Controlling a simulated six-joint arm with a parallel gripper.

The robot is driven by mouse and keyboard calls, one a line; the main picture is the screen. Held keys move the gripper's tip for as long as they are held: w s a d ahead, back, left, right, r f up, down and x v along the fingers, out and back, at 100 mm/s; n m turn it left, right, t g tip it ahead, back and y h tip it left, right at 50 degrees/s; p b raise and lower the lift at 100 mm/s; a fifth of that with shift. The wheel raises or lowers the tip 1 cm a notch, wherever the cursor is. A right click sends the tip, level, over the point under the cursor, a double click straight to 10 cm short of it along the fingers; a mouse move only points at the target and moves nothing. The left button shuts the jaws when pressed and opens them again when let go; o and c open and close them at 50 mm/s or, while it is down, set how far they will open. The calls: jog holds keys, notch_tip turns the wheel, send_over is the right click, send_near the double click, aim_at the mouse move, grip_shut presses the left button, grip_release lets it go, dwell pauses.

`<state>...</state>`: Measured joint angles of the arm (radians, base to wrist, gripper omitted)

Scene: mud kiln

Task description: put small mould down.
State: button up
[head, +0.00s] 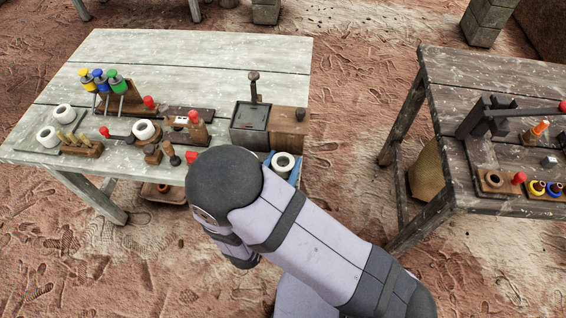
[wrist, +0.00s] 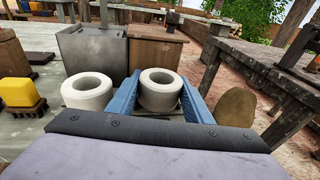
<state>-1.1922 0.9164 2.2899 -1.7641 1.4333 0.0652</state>
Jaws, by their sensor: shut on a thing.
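My gripper (wrist: 160,78) has its two blue fingers on either side of a white, thick-walled round mould (wrist: 159,91) with a hole in its top, and is shut on it. The mould stands upright between the fingers. In the head view this white mould (head: 284,162) shows just right of my dark wrist, by the table's near right edge. I cannot tell whether its base touches the table. A second, similar white ring (wrist: 87,92) stands just left of the fingers in the wrist view.
A grey box (head: 249,125) with a wooden block (head: 287,128) stands just behind the held mould. The pale table (head: 200,57) is clear at the back. Its left side is crowded with tools and white rings (head: 145,130). A darker table (head: 435,75) stands across a gap to the right.

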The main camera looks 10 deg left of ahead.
jog(key=shift+f+b, duration=0.3)
jog(key=shift+f, duration=0.05)
jog(key=shift+f, duration=0.2)
jog(key=o, duration=1.3)
jog(key=shift+c, duration=0.2)
jog(key=shift+r+p, duration=0.6)
jog(key=shift+r, duration=0.25)
jog(key=b+v, duration=0.1)
jog(key=v, duration=1.1)
jog(key=shift+f, duration=0.25)
jog(key=shift+b, duration=0.3)
